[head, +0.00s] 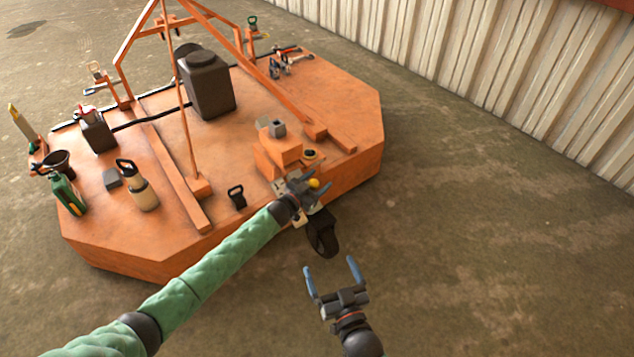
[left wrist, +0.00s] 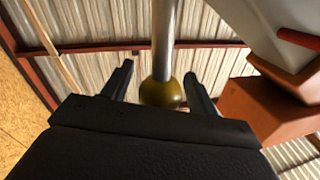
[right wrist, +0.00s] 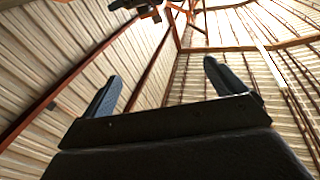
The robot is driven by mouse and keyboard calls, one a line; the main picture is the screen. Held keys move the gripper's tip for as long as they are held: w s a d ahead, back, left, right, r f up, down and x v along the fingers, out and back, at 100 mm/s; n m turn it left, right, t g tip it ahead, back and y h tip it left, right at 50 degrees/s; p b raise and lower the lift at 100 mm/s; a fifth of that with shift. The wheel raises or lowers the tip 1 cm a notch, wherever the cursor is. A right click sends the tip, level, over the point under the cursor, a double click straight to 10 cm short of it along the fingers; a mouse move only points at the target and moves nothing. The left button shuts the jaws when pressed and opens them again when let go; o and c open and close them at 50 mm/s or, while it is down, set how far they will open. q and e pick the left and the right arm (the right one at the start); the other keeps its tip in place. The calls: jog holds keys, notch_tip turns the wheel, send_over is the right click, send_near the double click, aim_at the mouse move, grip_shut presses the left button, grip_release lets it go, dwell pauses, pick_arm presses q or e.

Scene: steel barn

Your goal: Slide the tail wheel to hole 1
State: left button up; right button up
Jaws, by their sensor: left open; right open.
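The black tail wheel (head: 322,235) hangs off the near right edge of the orange mower deck (head: 350,110), below a bracket. A yellow ball knob (head: 314,183) sits just above it. My left gripper (head: 308,184) is at this knob. In the left wrist view the yellow knob (left wrist: 161,93), on a steel rod (left wrist: 163,40), lies between the open fingers of my left gripper (left wrist: 160,78), with gaps on both sides. My right gripper (head: 331,270) is open and empty, in front of the wheel and apart from it. The numbered holes cannot be made out.
An orange block (head: 280,150) stands on the deck beside my left gripper. An orange A-frame (head: 247,55), a dark box (head: 207,85), a green jug (head: 68,193) and tools (head: 285,60) are on the deck. Concrete floor to the right is clear up to the corrugated wall (head: 500,60).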

pick_arm(q)
grip_shut()
jog(key=shift+w+a+r, duration=0.1)
jog(key=shift+r, duration=0.05)
jog(key=w+a+r, duration=0.1)
jog(key=w+a+r+p, duration=0.1)
jog(key=shift+w, duration=0.5)
jog(key=shift+a+r, duration=0.1)
pick_arm(e)
jog(key=s+f+g, duration=0.4)
jog(key=f+g, duration=0.1)
jog(key=f, duration=0.8)
jog(key=shift+s+d+f+h, duration=0.15)
jog(key=shift+f+h, duration=0.2)
jog(key=shift+h, duration=0.05)
pick_arm(q)
jog(key=shift+c, duration=0.6)
grip_release()
jog(key=shift+w, duration=0.1)
jog(key=shift+o, duration=0.6)
